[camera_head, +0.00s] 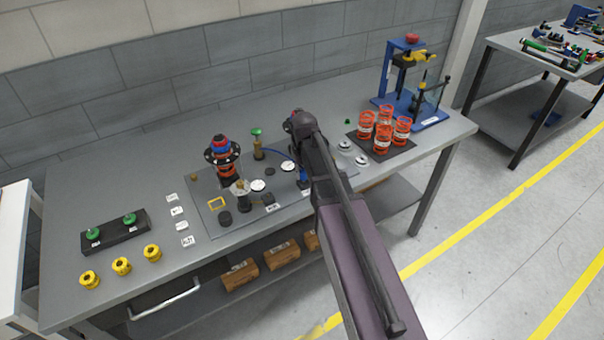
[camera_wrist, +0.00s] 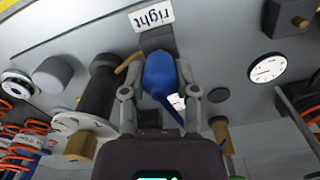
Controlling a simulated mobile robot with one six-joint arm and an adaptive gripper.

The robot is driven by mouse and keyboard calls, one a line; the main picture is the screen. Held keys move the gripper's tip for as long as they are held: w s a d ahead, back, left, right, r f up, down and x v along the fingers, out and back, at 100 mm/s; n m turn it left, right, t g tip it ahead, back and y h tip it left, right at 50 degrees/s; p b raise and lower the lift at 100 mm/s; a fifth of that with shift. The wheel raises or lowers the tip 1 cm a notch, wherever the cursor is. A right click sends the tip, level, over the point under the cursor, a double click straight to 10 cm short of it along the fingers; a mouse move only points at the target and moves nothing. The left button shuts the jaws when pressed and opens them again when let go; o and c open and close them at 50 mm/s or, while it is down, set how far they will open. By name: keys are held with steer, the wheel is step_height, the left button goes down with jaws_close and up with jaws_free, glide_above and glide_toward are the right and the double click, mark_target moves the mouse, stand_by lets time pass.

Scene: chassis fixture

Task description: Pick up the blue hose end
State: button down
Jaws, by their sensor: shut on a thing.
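The blue hose end (camera_wrist: 160,74) is a rounded blue piece in the middle of the wrist view. My gripper (camera_wrist: 161,62) has one grey finger on each side of it and is shut on it. A dark block stands just beyond the hose end, close to a label reading "right" (camera_wrist: 152,17). I cannot tell whether the hose end touches that block. In the head view, a thin blue hose (camera_head: 279,152) curves toward my arm, which hides most of the gripper area.
A black cylinder (camera_wrist: 97,88) and a round gauge (camera_wrist: 267,68) stand near the gripper. Yellow knobs (camera_head: 121,265) sit front left.

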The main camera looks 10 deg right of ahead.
step_height(320, 180, up, 2)
steer(key=shift+p, duration=0.75)
steer(key=s+d+r+p, duration=0.1)
steer(key=s+d, duration=0.2)
steer(key=s, duration=1.2)
steer(key=shift+s+d+r, duration=0.15)
steer(key=shift+s+d, duration=0.05)
steer(key=shift+s, duration=0.1)
steer(key=w+a+n, duration=0.1)
steer(key=w+a, duration=0.1)
steer(key=w, duration=0.2)
steer(key=w+a+n, duration=0.1)
steer(key=w, duration=0.4)
steer(key=w+a+n, duration=0.1)
steer(key=w+a, duration=0.1)
steer(key=w, duration=0.3)
steer(key=shift+a+f, duration=0.2)
steer(key=shift+a, duration=0.15)
steer(key=w+a+n, duration=0.1)
steer(key=w+a, duration=0.1)
steer(key=w, duration=0.1)
steer(key=w+a+n, duration=0.1)
steer(key=w+a, duration=0.2)
steer(key=w, duration=0.1)
steer(key=w+a+n, duration=0.1)
steer(key=w+a, duration=0.1)
steer(key=w, duration=0.2)
steer(key=shift+a+f, duration=0.2)
steer(key=shift+a, duration=0.15)
